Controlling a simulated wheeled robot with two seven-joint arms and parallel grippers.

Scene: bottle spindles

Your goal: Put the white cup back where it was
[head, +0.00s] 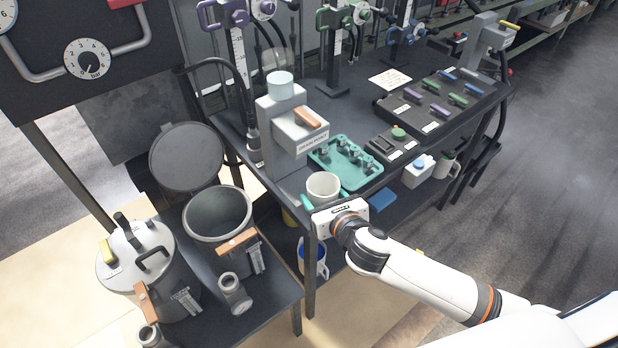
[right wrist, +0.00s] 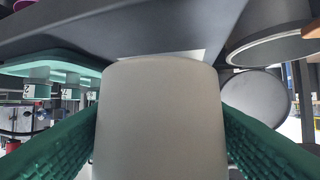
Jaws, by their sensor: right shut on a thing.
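The white cup (head: 323,188) is at the front edge of the dark workbench, in front of the grey dispenser-like machine (head: 285,125) and left of the green tray (head: 347,162). My right gripper (head: 325,198) has its green fingers on both sides of the cup and is shut on it. In the right wrist view the cup (right wrist: 160,120) fills the middle between the two ribbed green fingers. The cup looks upright; I cannot tell whether its base touches the bench. My left gripper is not in view.
A lidded metal pot (head: 135,262) and an open pot (head: 217,215) stand on the lower table at left. A white-and-blue container (head: 418,171) and mugs are on the shelf below.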

